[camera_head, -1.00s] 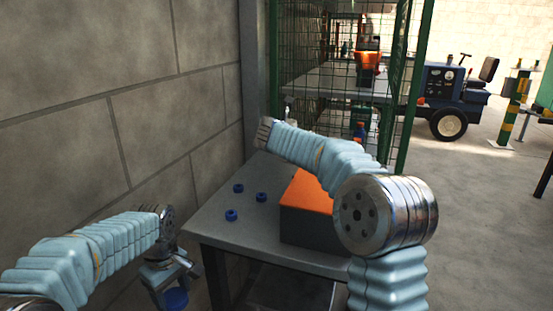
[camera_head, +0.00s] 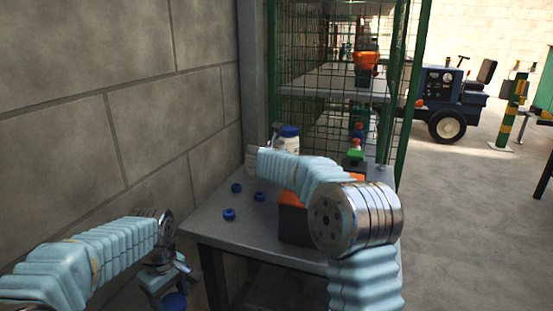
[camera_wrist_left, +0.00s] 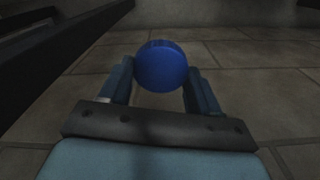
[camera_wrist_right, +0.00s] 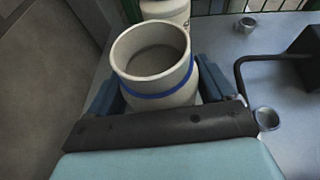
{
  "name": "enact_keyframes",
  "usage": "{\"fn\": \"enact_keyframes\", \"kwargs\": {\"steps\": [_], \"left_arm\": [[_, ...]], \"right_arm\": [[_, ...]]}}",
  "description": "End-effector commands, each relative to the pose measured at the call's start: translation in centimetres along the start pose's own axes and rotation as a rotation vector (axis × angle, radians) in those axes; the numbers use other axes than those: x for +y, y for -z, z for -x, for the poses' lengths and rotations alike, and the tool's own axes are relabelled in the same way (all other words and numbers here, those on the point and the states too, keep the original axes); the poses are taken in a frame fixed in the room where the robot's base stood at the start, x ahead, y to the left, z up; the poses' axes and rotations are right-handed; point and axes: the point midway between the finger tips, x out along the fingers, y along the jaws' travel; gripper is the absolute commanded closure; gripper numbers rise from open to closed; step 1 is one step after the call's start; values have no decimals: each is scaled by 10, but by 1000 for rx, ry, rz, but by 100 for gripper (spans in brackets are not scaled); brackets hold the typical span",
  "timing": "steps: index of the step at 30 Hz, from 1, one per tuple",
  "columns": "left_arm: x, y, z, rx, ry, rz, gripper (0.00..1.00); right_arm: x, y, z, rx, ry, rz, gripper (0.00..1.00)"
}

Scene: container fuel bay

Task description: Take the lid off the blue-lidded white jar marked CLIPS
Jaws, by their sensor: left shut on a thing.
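My left gripper (camera_wrist_left: 161,80) is shut on a round blue lid (camera_wrist_left: 161,66). In the head view the lid (camera_head: 174,301) hangs below that gripper, left of the table and clear of it. In the right wrist view a pale open jar (camera_wrist_right: 158,104) with a blue band stands between the fingers of my right gripper (camera_wrist_right: 160,85). Its mouth is uncovered and it looks empty. Whether the fingers press on it, I cannot tell. A white jar with a blue lid (camera_head: 289,136) stands at the back of the table, just beyond my right gripper (camera_head: 254,157). No marking is readable.
Several small blue rings or caps (camera_head: 229,214) lie on the grey table (camera_head: 205,228). A dark box with an orange top (camera_head: 294,224) stands under my right arm. A green mesh cage (camera_head: 330,110) is behind, and a block wall (camera_head: 90,100) runs along the left.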

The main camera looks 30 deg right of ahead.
Motion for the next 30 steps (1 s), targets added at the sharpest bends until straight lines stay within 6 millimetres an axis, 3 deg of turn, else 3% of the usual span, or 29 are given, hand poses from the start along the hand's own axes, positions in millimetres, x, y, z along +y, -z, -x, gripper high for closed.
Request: {"fn": "enact_keyframes", "kwargs": {"steps": [3,13,24,30], "left_arm": [[0,0,0,0,0,0,74],[0,0,0,0,0,0,74],[0,0,-11,0,0,0,74],[0,0,-13,0,0,0,74]], "right_arm": [[0,0,0,0,0,0,0],[1,-2,8,-1,-2,0,0],[1,-2,88,-1,-5,0,0],[0,-2,116,0,-1,0,0]]}}
